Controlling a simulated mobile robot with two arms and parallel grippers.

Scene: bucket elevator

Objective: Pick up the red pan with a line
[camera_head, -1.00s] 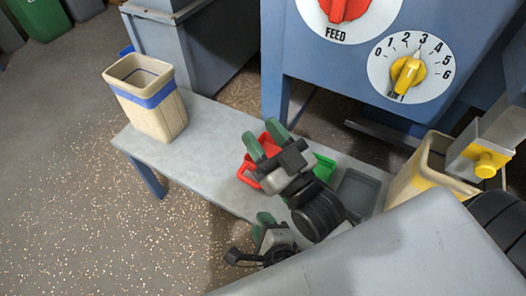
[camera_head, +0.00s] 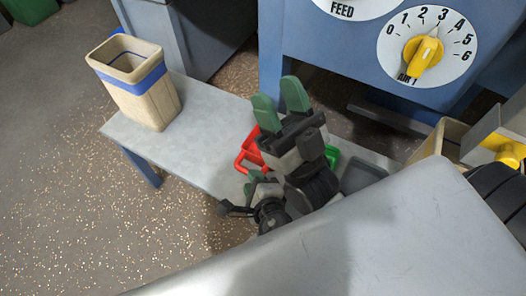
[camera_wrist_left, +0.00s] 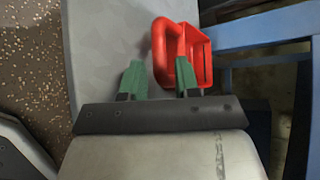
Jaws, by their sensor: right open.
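The red pan (camera_head: 250,152) lies on the grey bench, partly hidden behind my right gripper in the head view. In the left wrist view the red pan (camera_wrist_left: 203,62) is just beyond the fingers, with its handle loop toward the left. My left gripper (camera_head: 253,178) is low beside the pan's near side. In its wrist view the left gripper (camera_wrist_left: 160,62) has its green fingers apart with nothing held between them; the right-hand finger overlaps the pan. My right gripper (camera_head: 279,88) is open and empty above the pan.
A green pan (camera_head: 332,155) and a dark grey pan (camera_head: 361,176) sit right of the red pan. A tan bucket with a blue band (camera_head: 136,82) stands at the bench's left. A blue machine with a yellow dial (camera_head: 424,52) stands behind. The bench (camera_head: 205,130) is clear between bucket and pan.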

